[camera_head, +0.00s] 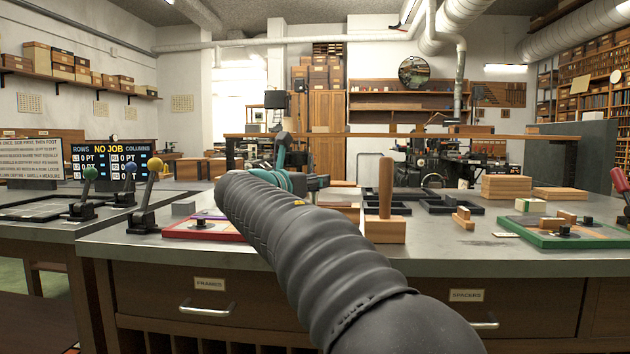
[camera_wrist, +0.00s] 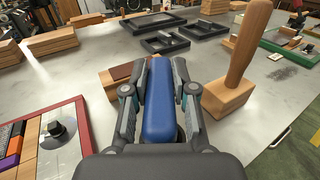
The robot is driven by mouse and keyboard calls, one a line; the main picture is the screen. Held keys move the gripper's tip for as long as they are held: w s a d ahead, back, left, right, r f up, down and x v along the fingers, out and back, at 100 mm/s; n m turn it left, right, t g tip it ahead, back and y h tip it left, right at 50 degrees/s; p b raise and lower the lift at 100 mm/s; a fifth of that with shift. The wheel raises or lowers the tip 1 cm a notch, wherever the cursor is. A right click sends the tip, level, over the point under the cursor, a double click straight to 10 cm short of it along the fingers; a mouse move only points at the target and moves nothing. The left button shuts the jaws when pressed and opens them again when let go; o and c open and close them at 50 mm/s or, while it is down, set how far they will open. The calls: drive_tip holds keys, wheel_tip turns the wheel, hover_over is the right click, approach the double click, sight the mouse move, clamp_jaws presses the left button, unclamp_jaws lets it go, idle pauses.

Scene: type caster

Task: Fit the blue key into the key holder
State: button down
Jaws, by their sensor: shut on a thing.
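My gripper (camera_wrist: 160,72) is shut on a long blue block, the blue key (camera_wrist: 159,108), which lies lengthwise between the two fingers in the wrist view. In the head view my own dark arm hides most of my gripper (camera_head: 283,165), and I cannot make out the key there. A low wooden piece with a dark red part (camera_wrist: 122,76) lies on the bench just beyond and left of the fingers. I cannot tell whether it is the key holder. The key hides part of what lies beyond it, and I see no clear contact with the bench.
A wooden block with an upright handle (camera_head: 385,228) stands close to the right of my gripper. A red-edged tray (camera_head: 205,235) is left, a green-edged tray (camera_head: 565,240) right. Several dark frames (camera_wrist: 165,44) lie behind. Levers (camera_head: 148,200) stand at the left bench.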

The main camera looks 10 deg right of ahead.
drive_tip(key=shift+f+b, duration=0.75)
drive_tip(key=shift+f, duration=0.5)
drive_tip(key=c, duration=0.9)
unclamp_jaws()
drive_tip(key=shift+o, duration=0.2)
drive_tip(key=v, duration=1.2)
drive_tip(key=shift+r, duration=0.1)
